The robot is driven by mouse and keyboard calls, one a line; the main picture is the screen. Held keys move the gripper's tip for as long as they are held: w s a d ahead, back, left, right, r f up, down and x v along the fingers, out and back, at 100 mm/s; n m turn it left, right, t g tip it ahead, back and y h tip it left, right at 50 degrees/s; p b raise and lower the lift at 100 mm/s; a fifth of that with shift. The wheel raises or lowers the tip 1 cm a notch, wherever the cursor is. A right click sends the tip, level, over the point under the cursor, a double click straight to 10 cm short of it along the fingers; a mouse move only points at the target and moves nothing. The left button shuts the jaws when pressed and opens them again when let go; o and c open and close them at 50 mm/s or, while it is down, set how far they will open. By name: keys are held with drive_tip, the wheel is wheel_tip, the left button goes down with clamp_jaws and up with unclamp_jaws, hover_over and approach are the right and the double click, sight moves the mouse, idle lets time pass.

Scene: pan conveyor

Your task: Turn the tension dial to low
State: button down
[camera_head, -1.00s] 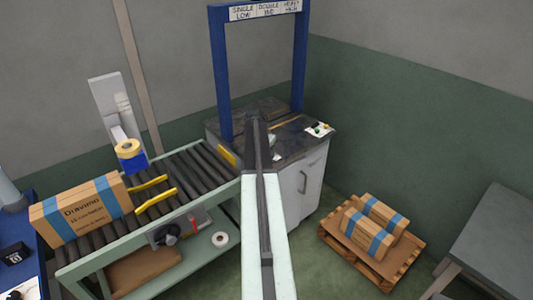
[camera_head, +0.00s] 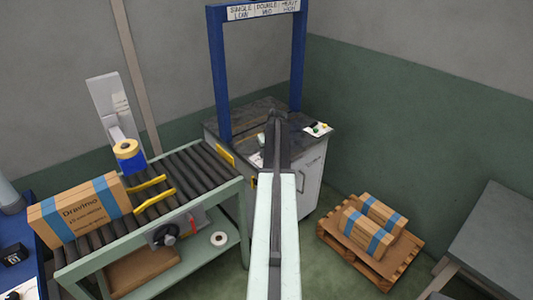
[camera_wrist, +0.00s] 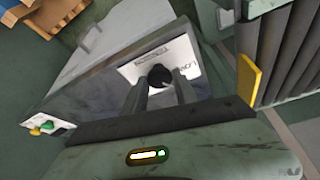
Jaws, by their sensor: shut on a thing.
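The black tension dial (camera_wrist: 160,75) sits on a white label plate (camera_wrist: 190,50) on the strapping machine's front, in the wrist view. Letters that look like "LOW" show at the plate's right side. My gripper (camera_wrist: 159,80) has its two dark fingers on either side of the dial and is shut on it. The dial's pointer is too small to read. In the head view my arm covers part of the strapping machine (camera_head: 245,112), and the dial and fingertips cannot be made out there.
Buttons on a small panel (camera_head: 318,129) sit at the top's right side. The roller conveyor (camera_head: 200,165) with a carton (camera_head: 80,212) is left. A pallet (camera_head: 360,254) with cartons stands right.

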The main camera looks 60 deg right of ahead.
drive_tip(key=n, duration=0.2)
drive_tip(key=n+y, duration=0.1)
drive_tip(key=n, duration=0.1)
drive_tip(key=n+y, duration=0.1)
drive_tip(key=shift+d+n+t, duration=0.25)
drive_tip(key=shift+n+t, duration=0.15)
drive_tip(key=shift+n, duration=0.3)
drive_tip(key=c, duration=1)
unclamp_jaws()
drive_tip(key=p+v, duration=0.7)
drive_tip(key=shift+r, duration=0.4)
drive_tip(key=shift+s+d, duration=0.1)
drive_tip(key=shift+s, duration=0.05)
